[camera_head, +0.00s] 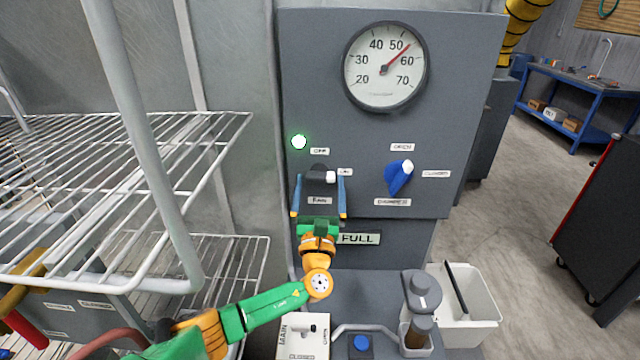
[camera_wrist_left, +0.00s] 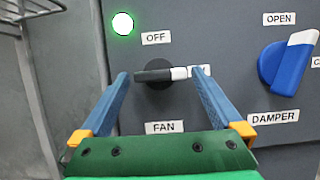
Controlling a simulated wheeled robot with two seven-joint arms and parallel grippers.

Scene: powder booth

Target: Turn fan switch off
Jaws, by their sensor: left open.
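The fan switch (camera_head: 318,175) is a black rotary knob with a white tip, on the grey panel (camera_head: 320,60). It also shows in the left wrist view (camera_wrist_left: 155,76), where its white tip points right, toward a label that a finger partly covers. The OFF label (camera_wrist_left: 156,38) is above the knob. My left gripper (camera_head: 320,182) is open, with one blue finger on each side of the switch. The right finger is close to the white tip; I cannot tell whether it touches. My right gripper is not in view.
A lit green lamp (camera_head: 299,142) is at upper left of the switch. The blue damper handle (camera_head: 398,177) is to the right, and a round gauge (camera_head: 385,67) is above. A wire rack (camera_head: 120,190) stands at left. A white bin (camera_head: 480,310) is at lower right.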

